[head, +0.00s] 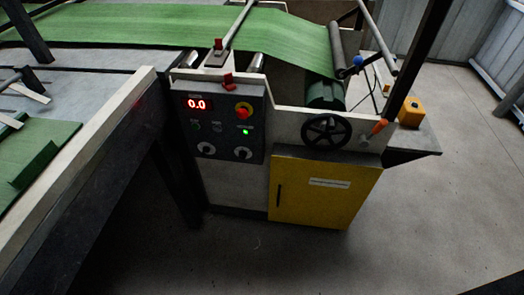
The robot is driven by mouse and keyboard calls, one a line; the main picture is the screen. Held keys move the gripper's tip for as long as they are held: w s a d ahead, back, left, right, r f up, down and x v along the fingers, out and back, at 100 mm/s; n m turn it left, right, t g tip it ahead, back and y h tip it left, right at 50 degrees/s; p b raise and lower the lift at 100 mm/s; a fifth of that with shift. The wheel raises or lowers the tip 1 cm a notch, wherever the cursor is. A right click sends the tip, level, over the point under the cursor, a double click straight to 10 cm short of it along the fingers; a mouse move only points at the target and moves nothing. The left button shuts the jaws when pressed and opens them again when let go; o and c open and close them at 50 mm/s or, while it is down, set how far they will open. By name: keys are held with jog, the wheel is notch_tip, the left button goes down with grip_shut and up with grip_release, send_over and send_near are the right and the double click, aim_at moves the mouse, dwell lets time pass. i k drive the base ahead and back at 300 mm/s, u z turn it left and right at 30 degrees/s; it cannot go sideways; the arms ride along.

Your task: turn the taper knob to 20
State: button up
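The dark control panel (222,122) is on the near face of the machine. It carries two round knobs side by side near its bottom edge, a left knob (206,149) and a right knob (242,153). Their labels are too small to read, so I cannot tell which is the taper knob or what either is set to. A red display (197,104) on the panel reads 0.0. My gripper is not in view.
A red and yellow emergency button (243,111) and a lit green lamp (245,132) share the panel. A black handwheel (326,131) and a yellow cabinet door (322,190) are to the right. Green sheet (180,27) runs over the machine. The floor (300,258) in front is clear.

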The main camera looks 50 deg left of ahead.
aim_at(242, 154)
jog(key=i, duration=1.05)
jog(key=u, duration=2.1)
